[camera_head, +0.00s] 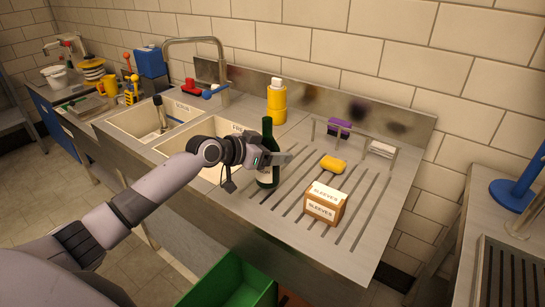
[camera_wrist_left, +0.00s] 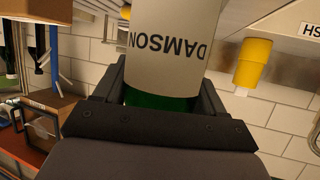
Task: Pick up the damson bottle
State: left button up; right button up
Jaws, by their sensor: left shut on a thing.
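The damson bottle (camera_head: 267,173) is dark green with a pale label. It stands upright over the grooved steel drainboard, just right of the sink basins; I cannot tell whether its base touches the board. My left gripper (camera_head: 275,159) is shut on the bottle at about its middle. In the left wrist view the bottle's white label (camera_wrist_left: 172,38) reads DAMSON upside down, between the two fingers of my left gripper (camera_wrist_left: 160,95). The fingers hide part of the bottle. My right gripper is not in view.
A SLEEVES box (camera_head: 325,203) and a yellow sponge (camera_head: 333,164) lie right of the bottle. A yellow bottle (camera_head: 277,103) stands behind it by the wall. A tap (camera_head: 222,65) rises behind the basins. A green crate (camera_head: 235,285) sits below the front edge.

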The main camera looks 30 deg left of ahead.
pick_arm(q)
notch_tip(320, 180, up, 18)
jog(key=shift+r, duration=0.15)
dwell(0.6)
